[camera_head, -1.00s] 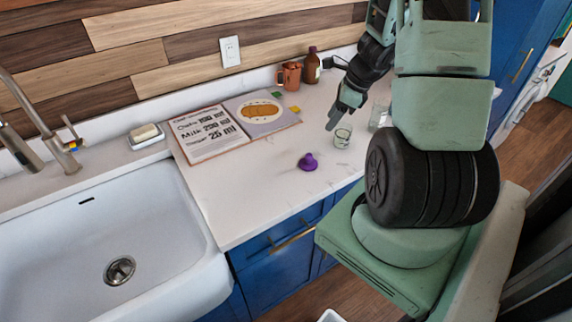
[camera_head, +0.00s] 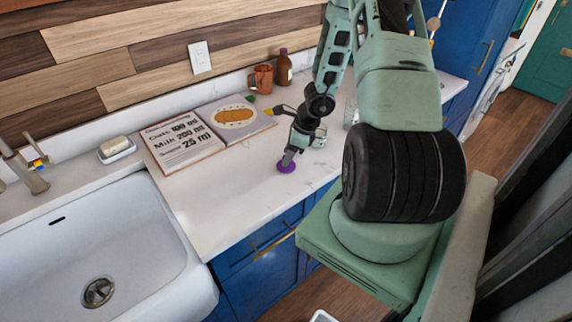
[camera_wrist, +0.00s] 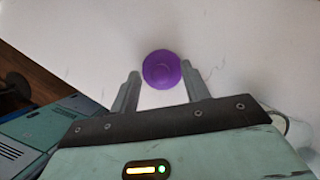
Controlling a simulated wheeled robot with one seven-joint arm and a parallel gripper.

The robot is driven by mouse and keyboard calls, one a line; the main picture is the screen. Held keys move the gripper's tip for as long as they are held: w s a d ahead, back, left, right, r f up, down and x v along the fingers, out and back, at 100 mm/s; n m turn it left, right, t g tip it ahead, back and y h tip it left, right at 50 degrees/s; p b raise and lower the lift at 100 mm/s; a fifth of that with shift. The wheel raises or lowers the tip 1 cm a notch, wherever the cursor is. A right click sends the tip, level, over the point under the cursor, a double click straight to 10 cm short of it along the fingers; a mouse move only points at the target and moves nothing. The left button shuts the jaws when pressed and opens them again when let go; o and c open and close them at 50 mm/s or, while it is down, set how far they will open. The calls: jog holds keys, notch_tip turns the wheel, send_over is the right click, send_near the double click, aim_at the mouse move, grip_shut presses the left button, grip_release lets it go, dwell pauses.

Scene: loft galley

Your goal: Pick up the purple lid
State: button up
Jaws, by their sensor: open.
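The purple lid (camera_head: 286,168) lies on the white counter (camera_head: 240,205), near its front edge. My gripper (camera_head: 288,160) is over the lid in the head view and partly hides it. In the wrist view the round purple lid (camera_wrist: 162,69) shows just beyond and between the tips of my open gripper (camera_wrist: 160,80). The jaws hold nothing. I cannot tell the exact height of the fingertips above the counter.
An open recipe book (camera_head: 182,148) lies behind and left of the lid. A glass (camera_head: 319,138) stands close to my wrist. A copper mug (camera_head: 263,77) and a brown bottle (camera_head: 284,68) stand by the wall. A white sink (camera_head: 110,235) is at left.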

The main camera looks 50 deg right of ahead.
jog(key=shift+x, duration=0.95)
jog(key=shift+r, duration=0.1)
grip_shut()
